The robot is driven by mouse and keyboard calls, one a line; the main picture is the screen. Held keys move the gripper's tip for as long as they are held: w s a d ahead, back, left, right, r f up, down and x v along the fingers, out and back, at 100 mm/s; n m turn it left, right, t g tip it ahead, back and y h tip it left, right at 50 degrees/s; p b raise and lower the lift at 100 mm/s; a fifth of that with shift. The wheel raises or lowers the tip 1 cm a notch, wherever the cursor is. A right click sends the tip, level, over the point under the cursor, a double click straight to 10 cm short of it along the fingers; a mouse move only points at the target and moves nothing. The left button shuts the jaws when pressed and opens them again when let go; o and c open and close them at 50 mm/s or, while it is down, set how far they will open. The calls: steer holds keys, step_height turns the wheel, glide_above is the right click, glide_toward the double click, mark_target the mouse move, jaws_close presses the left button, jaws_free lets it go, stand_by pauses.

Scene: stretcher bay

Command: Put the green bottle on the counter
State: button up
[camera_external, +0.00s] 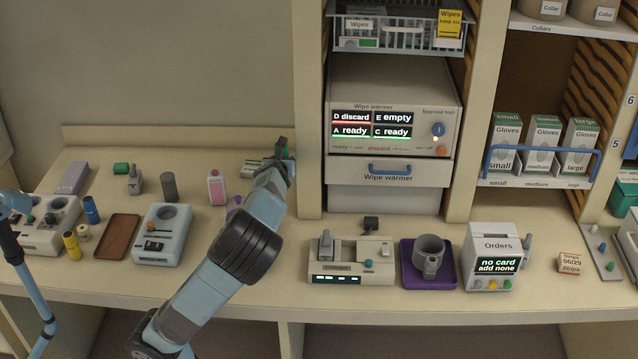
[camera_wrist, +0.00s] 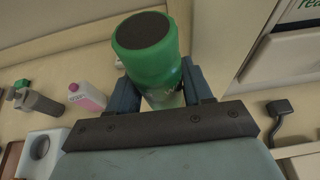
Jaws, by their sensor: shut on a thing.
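The green bottle (camera_wrist: 147,38) with a dark round end is between the two fingers of my gripper (camera_wrist: 165,90) in the wrist view. My gripper is shut on it. In the external view my gripper (camera_external: 285,160) is at the back of the counter (camera_external: 330,293), left of the shelf post, and a bit of the green bottle (camera_external: 281,147) shows at its tip. Most of the bottle is hidden there by my arm. I cannot tell whether the bottle touches the counter.
A pink and white bottle (camera_external: 216,187) stands left of my gripper, beside a grey cylinder (camera_external: 169,187). A light blue device (camera_external: 160,235) and a brown tray (camera_external: 116,237) lie further left. The wipe warmer (camera_external: 392,148) is to the right. A purple tray (camera_external: 410,277) holds a grey mug.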

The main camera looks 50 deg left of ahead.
steer(key=a+n+g+y, duration=0.2)
steer(key=a+n+g, duration=0.1)
steer(key=a, duration=0.9)
steer(key=w+a+f+n+g+y, duration=0.1)
steer(key=w+a+f+n+g, duration=0.2)
steer(key=a+f, duration=0.9)
steer(key=shift+t, duration=0.3)
steer(key=shift+w+d+f, duration=0.15)
steer(key=shift+d+f, duration=0.1)
steer(key=shift+f, duration=1.6)
steer(key=shift+w+d+f, duration=0.2)
steer(key=shift+f, duration=1.6)
steer(key=shift+w+d+f, duration=0.15)
steer(key=shift+d+f, duration=0.1)
steer(key=shift+f, duration=1.6)
steer(key=o, duration=1.3)
steer(key=shift+f, duration=0.1)
steer(key=shift+c, duration=0.2)
steer(key=shift+d, duration=0.1)
steer(key=v, duration=1.2)
